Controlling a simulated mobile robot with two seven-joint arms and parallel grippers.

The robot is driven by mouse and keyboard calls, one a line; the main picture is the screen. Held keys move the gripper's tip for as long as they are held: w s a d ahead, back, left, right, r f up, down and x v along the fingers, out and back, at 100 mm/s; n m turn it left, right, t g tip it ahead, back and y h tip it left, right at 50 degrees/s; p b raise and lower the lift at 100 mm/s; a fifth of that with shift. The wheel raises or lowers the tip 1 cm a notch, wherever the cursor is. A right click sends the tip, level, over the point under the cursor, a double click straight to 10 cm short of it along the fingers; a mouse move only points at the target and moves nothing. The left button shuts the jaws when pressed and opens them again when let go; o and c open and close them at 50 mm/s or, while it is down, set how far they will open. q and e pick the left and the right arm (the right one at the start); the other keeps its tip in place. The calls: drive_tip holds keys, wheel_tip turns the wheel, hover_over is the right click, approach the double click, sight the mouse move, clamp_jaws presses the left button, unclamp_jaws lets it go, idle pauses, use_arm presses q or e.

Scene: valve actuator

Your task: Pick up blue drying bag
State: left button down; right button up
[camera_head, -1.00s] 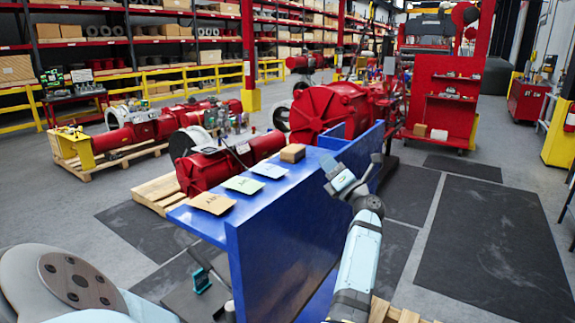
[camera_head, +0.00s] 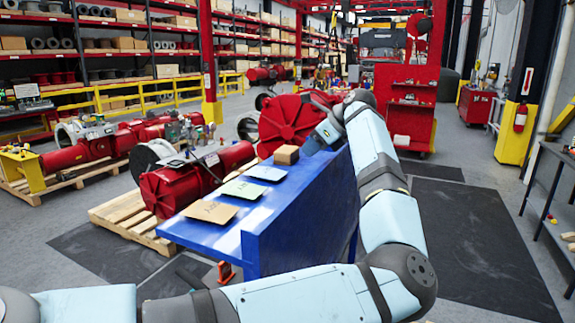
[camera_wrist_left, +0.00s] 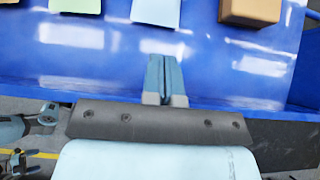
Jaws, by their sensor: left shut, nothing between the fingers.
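The blue drying bag (camera_head: 266,173) is a flat pale-blue packet on the blue table (camera_head: 262,222), between a pale-green packet (camera_head: 241,189) and a small cardboard box (camera_head: 285,155). In the left wrist view the blue bag (camera_wrist_left: 155,12) lies at the top edge, partly cut off. My left gripper (camera_head: 317,140) is at the table's right side, just right of the box in the head view. In the left wrist view its fingers (camera_wrist_left: 165,80) are together and empty, pointing towards the blue bag with bare table between.
A tan packet (camera_head: 210,211) lies at the table's near left end. The cardboard box (camera_wrist_left: 250,10) is right of the blue bag in the wrist view. Red valve actuators (camera_head: 197,180) stand on pallets behind the table. Dark mats (camera_head: 480,240) cover open floor at right.

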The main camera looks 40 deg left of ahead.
sight(282, 173)
use_arm(q)
drive_tip(key=p+x, duration=0.2)
drive_tip(key=x, duration=0.6)
drive_tip(key=shift+s+a+f, duration=0.1)
drive_tip(key=shift+a+f, duration=0.3)
drive_tip(key=shift+f, duration=0.15)
use_arm(e)
drive_tip(key=shift+d+r, duration=0.2)
drive_tip(key=shift+r, duration=0.85)
